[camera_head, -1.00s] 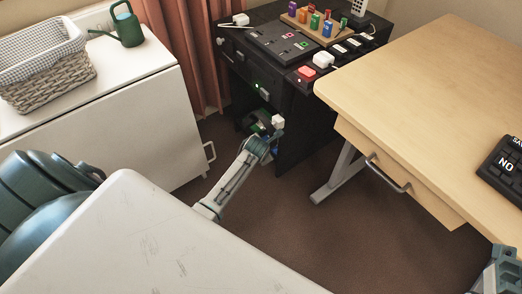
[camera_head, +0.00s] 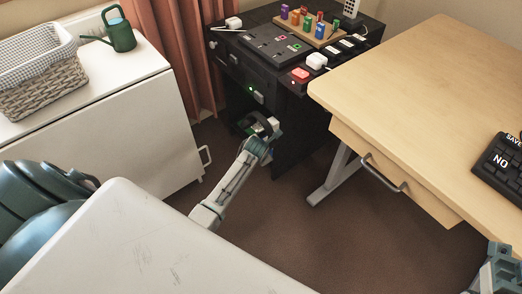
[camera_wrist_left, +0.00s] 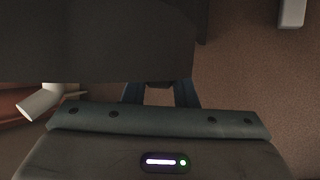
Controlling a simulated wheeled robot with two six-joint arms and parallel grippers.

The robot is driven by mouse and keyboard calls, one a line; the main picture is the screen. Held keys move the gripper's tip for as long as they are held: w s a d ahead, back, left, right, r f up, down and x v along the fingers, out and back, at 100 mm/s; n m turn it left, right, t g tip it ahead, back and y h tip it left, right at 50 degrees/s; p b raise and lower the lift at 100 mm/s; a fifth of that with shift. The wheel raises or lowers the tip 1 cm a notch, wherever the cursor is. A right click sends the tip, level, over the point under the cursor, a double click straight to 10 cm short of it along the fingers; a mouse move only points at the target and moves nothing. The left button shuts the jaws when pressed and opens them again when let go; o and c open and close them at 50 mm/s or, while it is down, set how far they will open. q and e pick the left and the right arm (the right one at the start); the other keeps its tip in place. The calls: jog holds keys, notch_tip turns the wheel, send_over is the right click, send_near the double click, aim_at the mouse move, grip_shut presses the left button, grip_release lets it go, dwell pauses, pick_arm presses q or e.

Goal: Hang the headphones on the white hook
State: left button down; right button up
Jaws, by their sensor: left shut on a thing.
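My left gripper (camera_head: 262,133) is low in front of the black cabinet, shut on a small dark thing. A dark curved band (camera_head: 262,119), which looks like part of the headphones, shows right at its fingers. A small white piece (camera_head: 273,123) is beside the band; I cannot tell whether it is the white hook. In the left wrist view, a large dark shape covers the upper left, and the fingers of the left gripper (camera_wrist_left: 158,93) reach under its edge. A pale rounded piece (camera_wrist_left: 42,102) shows at the left. My right gripper (camera_head: 500,270) is partly cut off at the lower right.
The wooden desk (camera_head: 415,90) with a drawer handle (camera_head: 383,175) is to the right. A white cabinet (camera_head: 150,130) holds a wicker basket (camera_head: 50,85) and a green watering can (camera_head: 120,35). Bare carpet lies between.

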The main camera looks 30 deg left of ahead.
pick_arm(q)
jog(key=shift+f, duration=0.2)
jog(key=shift+f+b, duration=0.75)
jog(key=shift+f, duration=0.25)
jog(key=c, duration=0.6)
grip_release()
